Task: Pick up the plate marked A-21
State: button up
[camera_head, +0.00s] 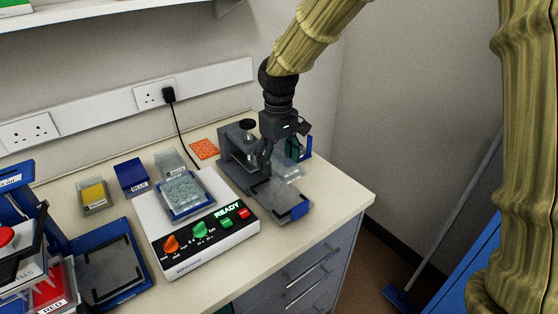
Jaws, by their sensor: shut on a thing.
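My gripper (284,152) is above the dark grey stand at the back right of the bench. It is shut on a clear plate (287,174), which has a small white label too small to read. The gripper hides part of the plate's top. I cannot tell whether the plate touches the stand (266,195) beneath it. A further textured plate (183,191) sits on top of that device.
The white device (187,262) shows READY. A blue box (131,177), a yellow-filled box (94,195) and an orange mat (204,149) lie nearby. A black plug cable (180,128) hangs behind. Blue-framed equipment (128,290) stands at left. The bench's right corner is clear.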

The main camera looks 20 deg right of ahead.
aim_at(279, 165)
jog(key=shift+r, duration=0.15)
jog(key=shift+r+p, duration=1.4)
jog(key=shift+p, duration=0.45)
